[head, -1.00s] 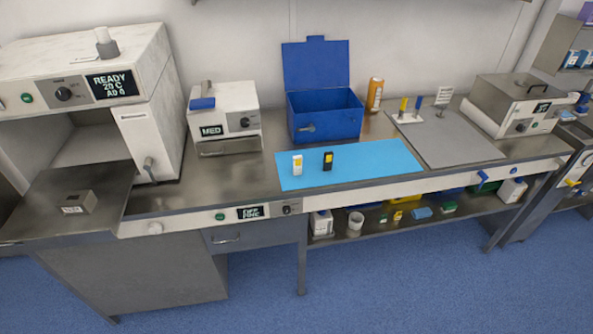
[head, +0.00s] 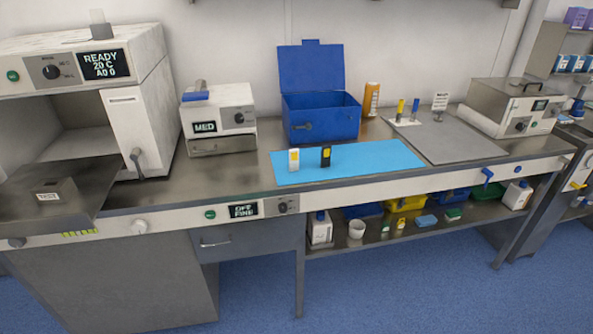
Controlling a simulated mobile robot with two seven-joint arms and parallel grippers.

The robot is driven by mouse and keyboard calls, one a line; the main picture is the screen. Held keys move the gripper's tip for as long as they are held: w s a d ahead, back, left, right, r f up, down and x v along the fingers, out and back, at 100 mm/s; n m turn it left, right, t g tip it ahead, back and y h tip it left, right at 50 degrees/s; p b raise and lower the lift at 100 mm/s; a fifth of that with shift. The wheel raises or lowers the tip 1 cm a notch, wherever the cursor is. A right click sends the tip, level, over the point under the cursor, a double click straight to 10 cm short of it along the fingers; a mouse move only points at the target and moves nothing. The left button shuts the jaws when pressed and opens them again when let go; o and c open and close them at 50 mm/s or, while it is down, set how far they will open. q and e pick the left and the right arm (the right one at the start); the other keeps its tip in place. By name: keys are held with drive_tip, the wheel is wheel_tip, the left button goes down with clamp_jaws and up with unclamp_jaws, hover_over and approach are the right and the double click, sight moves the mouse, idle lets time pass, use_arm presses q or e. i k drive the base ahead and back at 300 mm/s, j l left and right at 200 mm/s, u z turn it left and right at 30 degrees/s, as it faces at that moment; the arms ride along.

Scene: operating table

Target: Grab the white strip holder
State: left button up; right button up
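A small white holder with a yellow patch (head: 293,161) stands upright on the light blue mat (head: 370,160), near the mat's left end. It looks like the white strip holder. A similar black holder with a yellow patch (head: 326,157) stands just to its right, with a small gap between them. Neither of my grippers is in the head view.
A blue box with its lid open (head: 320,118) stands behind the mat. A white device marked MED (head: 220,118) is left of it, an orange bottle (head: 371,99) right of it. A grey mat (head: 450,142) lies to the right. The counter's front strip carries knobs.

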sight(294, 153)
drive_tip(key=i+z, duration=0.25)
drive_tip(key=i, duration=0.55)
drive_tip(key=i+j+z, duration=0.15)
drive_tip(key=i+z, duration=0.15)
drive_tip(key=i, duration=0.5)
